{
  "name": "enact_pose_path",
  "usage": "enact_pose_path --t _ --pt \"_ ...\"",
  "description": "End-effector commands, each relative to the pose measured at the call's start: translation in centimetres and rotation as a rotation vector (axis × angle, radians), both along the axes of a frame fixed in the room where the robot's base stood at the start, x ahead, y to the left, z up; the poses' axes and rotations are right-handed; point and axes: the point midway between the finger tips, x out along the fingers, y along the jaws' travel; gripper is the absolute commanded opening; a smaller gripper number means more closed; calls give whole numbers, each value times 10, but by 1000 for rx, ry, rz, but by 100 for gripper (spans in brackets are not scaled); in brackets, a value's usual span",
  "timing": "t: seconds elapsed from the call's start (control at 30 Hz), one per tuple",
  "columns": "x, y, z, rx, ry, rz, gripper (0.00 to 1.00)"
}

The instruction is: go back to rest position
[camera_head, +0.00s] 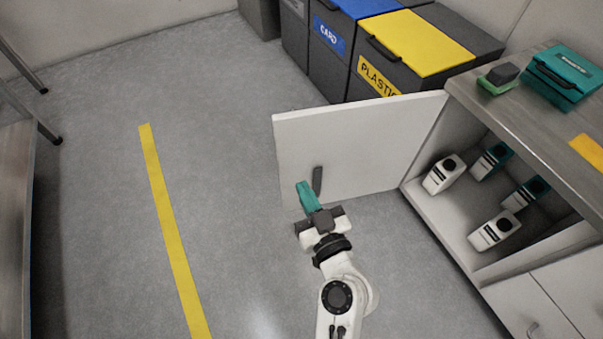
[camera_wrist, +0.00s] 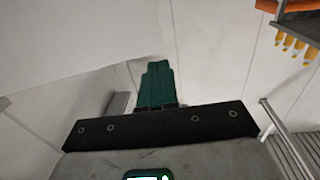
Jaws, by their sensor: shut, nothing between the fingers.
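My gripper (camera_head: 303,186) is in front of the open white cabinet door (camera_head: 350,140) in the head view, its teal fingers close to the door's dark handle (camera_head: 317,181). I cannot tell whether the fingers touch the handle. In the wrist view the fingers of my gripper (camera_wrist: 157,70) are together, with nothing seen between them.
Yellow-lidded (camera_head: 418,42) and blue-lidded bins stand behind the door. A teal case (camera_head: 563,78) and a green and grey block (camera_head: 498,78) sit on the counter. A yellow floor line (camera_head: 167,220) runs at left, with clear floor around it. A table edge (camera_head: 18,200) is far left.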

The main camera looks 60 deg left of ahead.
Motion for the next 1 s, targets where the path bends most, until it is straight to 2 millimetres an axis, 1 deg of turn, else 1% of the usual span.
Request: enact_pose_path --t 0.03,0.13,0.27,0.5,0.57,0.67,0.77,0.8,0.87,0.9,0.97,1.0 --pt "-2 -7 0 0 1 -2 0" --pt "-5 -15 0 0 1 -1 0" --pt "-6 -19 0 0 -1 -1 0" --pt "-6 -19 0 0 -1 0 0" --pt "-3 -27 -3 -16 6 -7 0" --pt "10 -57 -17 -92 38 -27 0" --pt "25 -109 -40 -226 111 -78 0" --pt "31 -134 -50 -290 152 -107 0" --pt "36 -173 -65 -384 221 -161 0" --pt "38 -199 -75 -445 273 -202 0" --pt "39 -239 -87 -531 353 -273 0" --pt "37 -266 -94 -587 411 -324 0"
